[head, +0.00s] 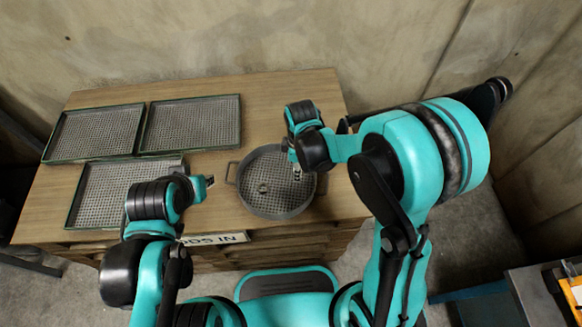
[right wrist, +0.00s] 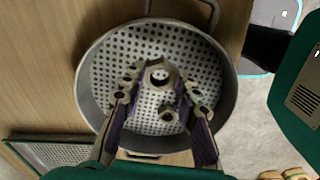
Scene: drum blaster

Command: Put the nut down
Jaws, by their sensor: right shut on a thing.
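My right gripper (right wrist: 160,78) is shut on a metal hex nut (right wrist: 158,70), held between its fingertips over the round perforated basket (right wrist: 88,100). In the head view, my right gripper (head: 297,174) is over the right part of the basket (head: 245,205). A second nut (right wrist: 168,113) lies loose on the basket floor; it also shows in the head view (head: 263,188). The gap between the held nut and the floor is hard to judge. My left gripper (head: 207,182) is left of the basket; its finger opening is too small to tell.
The basket stands on a wooden workbench (head: 270,105), near its front edge, with handles at its sides. Three rectangular mesh trays (head: 95,131) (head: 192,122) (head: 105,195) lie at the left. A sign (head: 215,239) is on the bench front. Bare wood is behind the basket.

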